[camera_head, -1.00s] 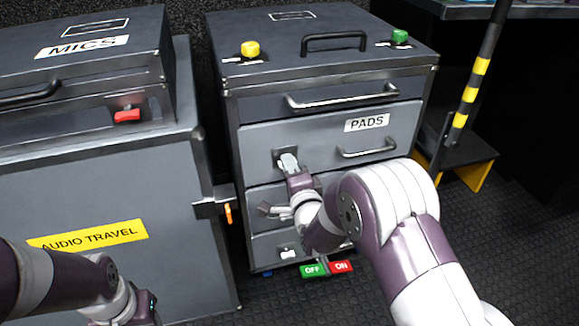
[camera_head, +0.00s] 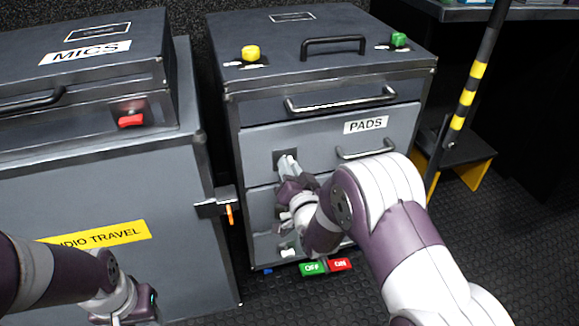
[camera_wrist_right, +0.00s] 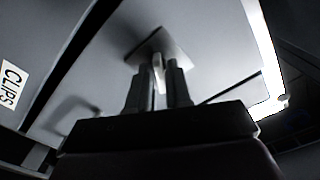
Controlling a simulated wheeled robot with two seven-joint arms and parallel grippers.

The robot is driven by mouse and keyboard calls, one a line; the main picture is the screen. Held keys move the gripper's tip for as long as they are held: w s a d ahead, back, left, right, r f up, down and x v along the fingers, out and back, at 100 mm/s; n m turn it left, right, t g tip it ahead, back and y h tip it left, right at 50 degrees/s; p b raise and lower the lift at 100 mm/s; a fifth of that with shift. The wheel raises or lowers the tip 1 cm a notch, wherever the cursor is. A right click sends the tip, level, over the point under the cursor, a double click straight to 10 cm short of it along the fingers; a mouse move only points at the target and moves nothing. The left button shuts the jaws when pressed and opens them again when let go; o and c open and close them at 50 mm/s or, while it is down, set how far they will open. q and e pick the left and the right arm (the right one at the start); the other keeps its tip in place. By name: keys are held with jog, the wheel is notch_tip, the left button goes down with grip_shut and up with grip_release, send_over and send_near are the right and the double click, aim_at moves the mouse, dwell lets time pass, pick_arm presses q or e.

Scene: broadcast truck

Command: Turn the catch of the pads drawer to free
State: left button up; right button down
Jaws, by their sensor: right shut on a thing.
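The pads drawer (camera_head: 260,147) is a grey drawer front with a white "PADS" label (camera_head: 366,125) in the middle cabinet. Its catch sits on a dark square plate (camera_head: 280,157) at the left of the front. My right gripper (camera_head: 289,167) is at this catch, its fingers closed on it and largely covering it. In the right wrist view the two fingers (camera_wrist_right: 158,88) hold the pale catch lever (camera_wrist_right: 159,72) in front of its plate (camera_wrist_right: 160,45). My left gripper (camera_head: 135,308) is low at the left, by the audio travel case; its fingers are not clearly seen.
A drawer handle (camera_head: 365,152) is right of the catch. Yellow (camera_head: 250,53) and green (camera_head: 399,40) knobs stand on the cabinet top. Left is a case with an orange latch (camera_head: 229,214). Green "OFF" and red "ON" tags (camera_head: 340,264) are at the cabinet's foot. A striped pole (camera_head: 470,95) stands right.

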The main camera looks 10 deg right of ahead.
jog(key=shift+n+p, duration=0.45)
jog(key=shift+n, duration=1.85)
jog(key=c, duration=1.2)
grip_release()
jog(key=shift+c, duration=0.2)
jog(key=s+p, duration=0.4)
jog(key=s, duration=0.8)
jog(key=shift+s+d, duration=0.2)
jog(key=shift+s, duration=0.15)
